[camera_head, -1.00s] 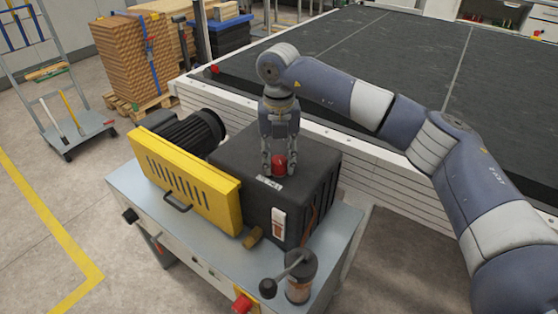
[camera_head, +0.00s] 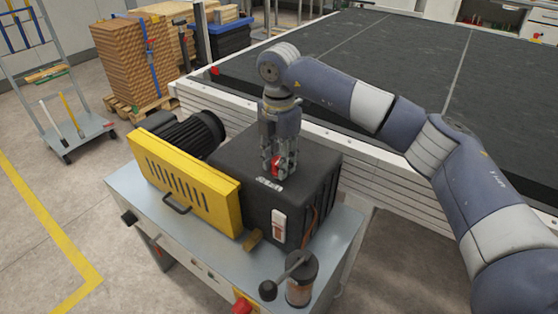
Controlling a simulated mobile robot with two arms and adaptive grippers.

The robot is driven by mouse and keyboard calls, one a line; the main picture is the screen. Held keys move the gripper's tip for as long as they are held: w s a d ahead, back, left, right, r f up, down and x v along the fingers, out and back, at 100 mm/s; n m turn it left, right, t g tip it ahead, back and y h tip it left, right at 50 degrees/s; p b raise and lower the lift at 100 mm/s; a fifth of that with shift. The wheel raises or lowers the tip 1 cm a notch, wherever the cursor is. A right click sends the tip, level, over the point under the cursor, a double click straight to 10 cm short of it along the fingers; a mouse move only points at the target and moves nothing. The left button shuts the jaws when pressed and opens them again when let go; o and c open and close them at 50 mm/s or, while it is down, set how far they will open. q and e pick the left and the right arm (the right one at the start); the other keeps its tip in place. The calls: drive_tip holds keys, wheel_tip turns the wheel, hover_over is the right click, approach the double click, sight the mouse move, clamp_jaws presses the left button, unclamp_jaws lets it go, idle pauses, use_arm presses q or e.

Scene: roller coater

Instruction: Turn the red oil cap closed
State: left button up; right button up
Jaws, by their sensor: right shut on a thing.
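The red oil cap (camera_head: 276,167) sits on top of the black box-shaped housing (camera_head: 310,185) of the machine. My right gripper (camera_head: 278,170) points straight down from above and is shut on the cap. Its fingers cover part of the cap, and one finger stands in front of it. A small light label (camera_head: 270,183) lies on the housing just in front of the cap. My left gripper is not in view.
A yellow guard (camera_head: 185,180) and a black motor (camera_head: 198,130) stand left of the housing. A crank handle with a clear cylinder (camera_head: 301,280) is at the front right of the grey bench (camera_head: 205,245). A large dark conveyor bed (camera_head: 400,60) lies behind.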

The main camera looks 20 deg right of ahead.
drive_tip(key=shift+w+m, duration=0.1)
drive_tip(key=shift+m, duration=0.4)
drive_tip(key=o, duration=1)
drive_tip(key=shift+o, duration=0.2)
drive_tip(key=shift+r, duration=0.1)
wheel_tip(320, 180, up, 12)
drive_tip(key=shift+d, duration=0.1)
